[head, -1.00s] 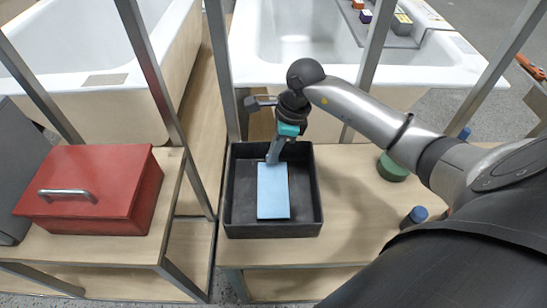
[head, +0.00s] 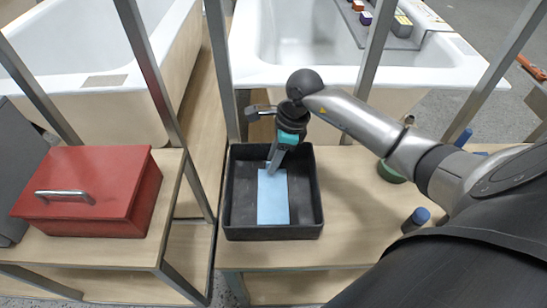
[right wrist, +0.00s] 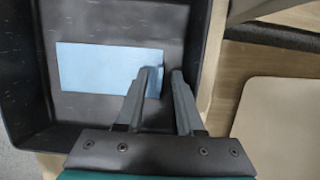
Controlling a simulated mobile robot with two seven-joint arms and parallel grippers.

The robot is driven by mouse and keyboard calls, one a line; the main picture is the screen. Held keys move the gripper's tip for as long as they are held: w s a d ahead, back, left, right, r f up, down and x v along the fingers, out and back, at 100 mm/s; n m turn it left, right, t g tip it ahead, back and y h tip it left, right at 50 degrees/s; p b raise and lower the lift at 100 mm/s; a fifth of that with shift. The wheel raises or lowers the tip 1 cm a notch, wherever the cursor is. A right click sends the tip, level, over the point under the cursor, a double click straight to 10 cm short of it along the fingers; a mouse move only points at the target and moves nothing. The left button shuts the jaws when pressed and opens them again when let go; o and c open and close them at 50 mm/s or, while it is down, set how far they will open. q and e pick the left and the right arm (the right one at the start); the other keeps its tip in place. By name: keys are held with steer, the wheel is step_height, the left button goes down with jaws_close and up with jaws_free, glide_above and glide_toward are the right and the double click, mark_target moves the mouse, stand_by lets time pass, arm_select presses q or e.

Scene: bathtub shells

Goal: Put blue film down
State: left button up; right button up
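The blue film (head: 273,202) is a flat light-blue rectangle lying in the black tray (head: 233,232). In the right wrist view, the film (right wrist: 98,68) shows inside the dark tray (right wrist: 110,16). My right gripper (head: 272,165) points down into the tray at the film's far end. In the right wrist view, my right gripper's fingers (right wrist: 164,76) stand slightly apart with a narrow gap and nothing visible between them. One finger overlaps the film's end and hides part of it; contact cannot be told. My left gripper is not in view.
A red toolbox (head: 85,195) stands on the left wooden shelf. A blue-capped container (head: 416,217) and a green round object (head: 390,172) are right of the tray. Metal posts (head: 223,70) rise in front of white bathtub shells (head: 290,75). Bare wood (head: 350,215) shows right of the tray.

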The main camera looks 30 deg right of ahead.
steer(key=shift+r, duration=0.1)
steer(key=shift+r, duration=0.25)
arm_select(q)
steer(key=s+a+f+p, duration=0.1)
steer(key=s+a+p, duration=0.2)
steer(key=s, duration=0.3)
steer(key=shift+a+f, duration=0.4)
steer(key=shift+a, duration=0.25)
arm_select(e)
steer(key=v, duration=1.1)
steer(key=shift+d+r, duration=0.15)
steer(key=shift+r, duration=0.15)
steer(key=shift+s, duration=0.1)
